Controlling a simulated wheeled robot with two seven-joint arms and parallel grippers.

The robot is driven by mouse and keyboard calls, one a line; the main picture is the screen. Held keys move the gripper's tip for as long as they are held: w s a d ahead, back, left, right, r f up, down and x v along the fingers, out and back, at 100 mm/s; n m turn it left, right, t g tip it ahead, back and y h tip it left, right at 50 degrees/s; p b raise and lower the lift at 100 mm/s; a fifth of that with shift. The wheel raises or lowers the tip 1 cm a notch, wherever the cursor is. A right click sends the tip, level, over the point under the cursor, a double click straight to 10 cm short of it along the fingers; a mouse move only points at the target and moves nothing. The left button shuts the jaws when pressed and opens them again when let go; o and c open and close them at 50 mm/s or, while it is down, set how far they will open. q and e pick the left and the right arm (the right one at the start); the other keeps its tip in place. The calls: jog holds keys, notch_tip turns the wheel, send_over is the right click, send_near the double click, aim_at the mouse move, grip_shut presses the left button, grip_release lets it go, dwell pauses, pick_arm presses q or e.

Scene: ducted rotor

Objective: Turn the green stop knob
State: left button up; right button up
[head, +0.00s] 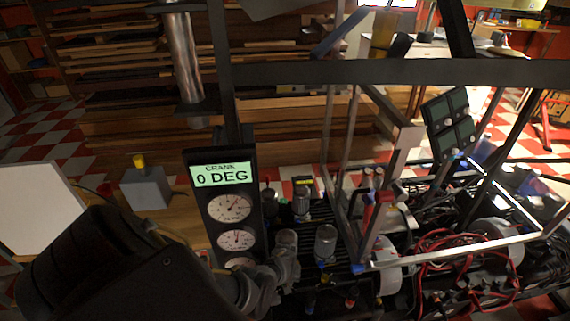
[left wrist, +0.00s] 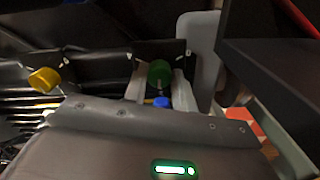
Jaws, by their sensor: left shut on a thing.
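The green stop knob (left wrist: 159,72) shows in the left wrist view, just above a small blue knob (left wrist: 162,103). The pale fingers of my left gripper (left wrist: 160,82) stand on either side of the green knob and are shut on it. In the head view my dark left arm comes in from the lower left and reaches the machine beside the gauge panel (head: 229,180). The green knob cannot be made out there. My right gripper is in neither view.
A yellow knob (left wrist: 44,80) stands left of the green one in the left wrist view. The gauge panel's display reads CRANK 0 DEG. A metal frame (head: 400,72) and red cables (head: 440,262) fill the right. A grey box with a yellow top (head: 146,188) stands at left.

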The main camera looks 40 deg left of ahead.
pick_arm(q)
jog(key=shift+w+a+r, duration=0.25)
jog(key=shift+w, duration=0.1)
jog(key=o, duration=1)
jog(key=shift+s+d+f, duration=0.1)
jog(key=shift+f, duration=0.05)
jog(key=shift+s, duration=0.1)
jog(key=shift+d, duration=0.1)
jog(key=shift+r+p, duration=0.35)
jog(key=shift+r, duration=0.05)
notch_tip(320, 180, up, 10)
jog(key=p, duration=0.4)
